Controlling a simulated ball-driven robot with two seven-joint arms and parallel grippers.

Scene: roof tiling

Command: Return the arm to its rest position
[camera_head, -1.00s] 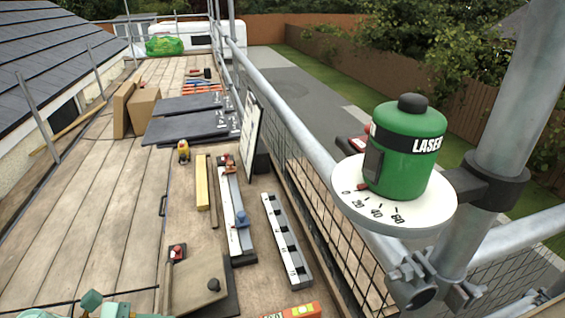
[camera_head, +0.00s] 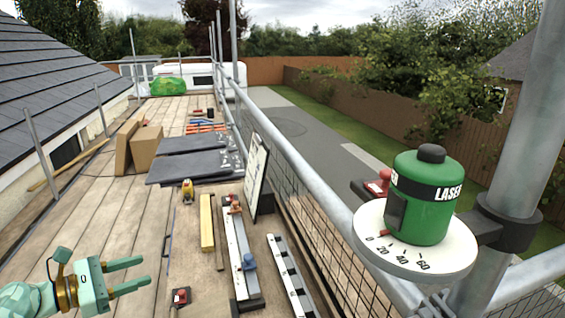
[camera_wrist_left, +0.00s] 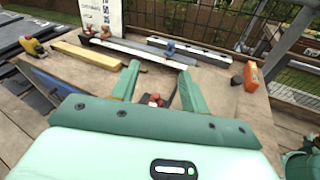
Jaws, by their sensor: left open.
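My left gripper (camera_head: 130,276) is at the lower left of the head view, above the plank deck. Its two teal fingers point right, apart, with nothing between them. In the left wrist view the open fingers (camera_wrist_left: 158,85) reach toward the board with tools, and a small red-and-black item (camera_wrist_left: 153,100) shows beyond them, lower down. My right gripper is not in the head view; a teal part at the lower right edge of the wrist view is too cut off to judge.
A green laser (camera_head: 424,200) on a round dial is clamped to the scaffold pole at right. Rails, a yellow timber (camera_head: 207,222), a yellow tool (camera_head: 187,191) and dark slates (camera_head: 190,163) lie on the deck. The planks (camera_head: 120,205) at left are largely clear.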

